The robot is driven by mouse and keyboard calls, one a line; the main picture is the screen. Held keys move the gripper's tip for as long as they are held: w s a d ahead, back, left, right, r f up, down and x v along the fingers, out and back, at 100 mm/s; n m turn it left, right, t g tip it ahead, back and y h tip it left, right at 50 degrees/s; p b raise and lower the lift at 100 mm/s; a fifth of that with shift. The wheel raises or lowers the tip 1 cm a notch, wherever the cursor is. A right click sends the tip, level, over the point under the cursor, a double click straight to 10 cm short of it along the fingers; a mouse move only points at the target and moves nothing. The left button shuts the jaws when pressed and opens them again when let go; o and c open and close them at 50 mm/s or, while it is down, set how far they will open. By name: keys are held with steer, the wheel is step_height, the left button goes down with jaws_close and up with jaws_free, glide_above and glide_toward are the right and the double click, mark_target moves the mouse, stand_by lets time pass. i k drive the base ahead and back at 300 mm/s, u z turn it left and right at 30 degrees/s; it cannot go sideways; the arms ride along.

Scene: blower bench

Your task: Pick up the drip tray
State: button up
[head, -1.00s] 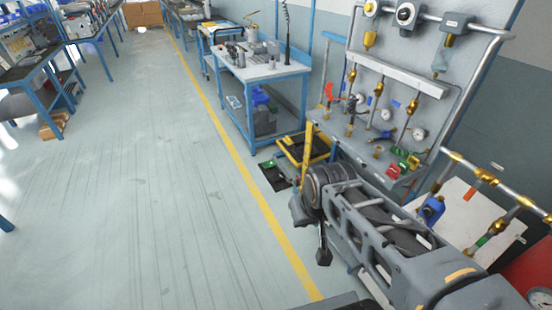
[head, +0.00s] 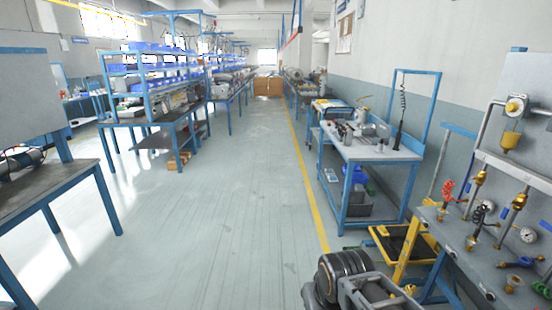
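A dark tray with a yellow rim (head: 376,232) sits low beside the blue workbench, at the lower right of the head view. I take it to be the drip tray, but I cannot be sure. A yellow upright (head: 404,268) stands in front of it and hides part of it. My arm shows at the bottom edge, left of and nearer than the tray. My gripper is out of view, so I cannot see its fingers or whether it holds anything.
A blue workbench (head: 372,150) with metal parts stands behind the tray. A panel with gauges and valves (head: 512,205) is at the right. Tables and blue-bin shelving (head: 150,68) line the left. The grey floor left of the yellow line (head: 306,190) is open.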

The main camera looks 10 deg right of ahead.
mark_target(397, 243)
steer(key=u, duration=0.05)
steer(key=i, duration=2.25)
steer(key=z, duration=0.6)
steer(key=i, duration=1.3)
steer(key=z, duration=1.8)
steer(key=i, duration=0.9)
steer(key=z, duration=0.6)
